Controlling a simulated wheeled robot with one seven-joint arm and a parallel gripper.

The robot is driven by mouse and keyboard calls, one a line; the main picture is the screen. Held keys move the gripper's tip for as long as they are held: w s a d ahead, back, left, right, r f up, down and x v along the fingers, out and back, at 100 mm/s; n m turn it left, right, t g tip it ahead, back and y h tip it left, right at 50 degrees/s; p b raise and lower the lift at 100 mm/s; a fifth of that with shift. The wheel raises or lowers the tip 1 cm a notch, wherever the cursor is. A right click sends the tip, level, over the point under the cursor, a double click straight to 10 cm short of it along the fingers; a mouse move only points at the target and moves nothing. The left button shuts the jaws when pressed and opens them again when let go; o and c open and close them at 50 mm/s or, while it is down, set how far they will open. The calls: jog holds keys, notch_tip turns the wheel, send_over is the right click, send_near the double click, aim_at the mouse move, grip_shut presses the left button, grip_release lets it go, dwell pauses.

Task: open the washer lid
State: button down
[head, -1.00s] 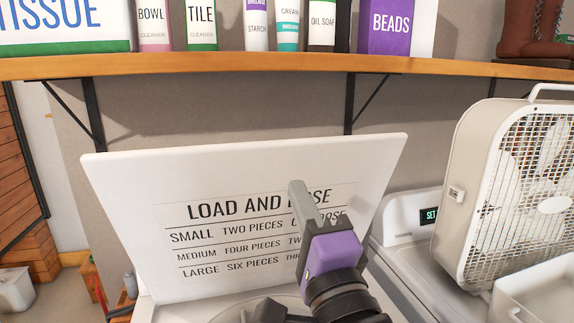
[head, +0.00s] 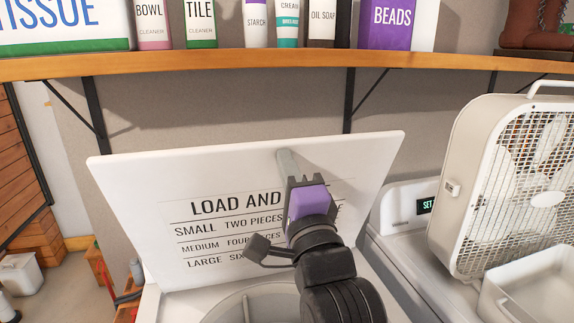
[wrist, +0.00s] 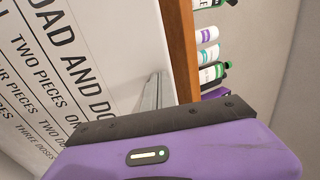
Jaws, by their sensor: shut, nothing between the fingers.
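The white washer lid (head: 135,195) stands raised and leans back toward the wall in the head view, its printed inner side facing me. Below it part of the washer's round opening (head: 250,303) shows. My gripper (head: 283,155) is shut and empty, with its grey fingertips at the upper middle of the lid's inner face, over part of the lettering. In the wrist view the lid (wrist: 112,45) fills the left side, and the fingers (wrist: 153,85) lie close to its face. I cannot tell for sure whether they touch.
A wooden shelf (head: 300,62) with bottles and boxes runs above the lid. A white box fan (head: 505,185) stands on the neighbouring machine (head: 400,240) at the right, beside a white bin (head: 535,285). A small bin (head: 20,274) sits on the floor at left.

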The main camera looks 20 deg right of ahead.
jog(key=x, duration=1)
jog(key=shift+w, duration=0.35)
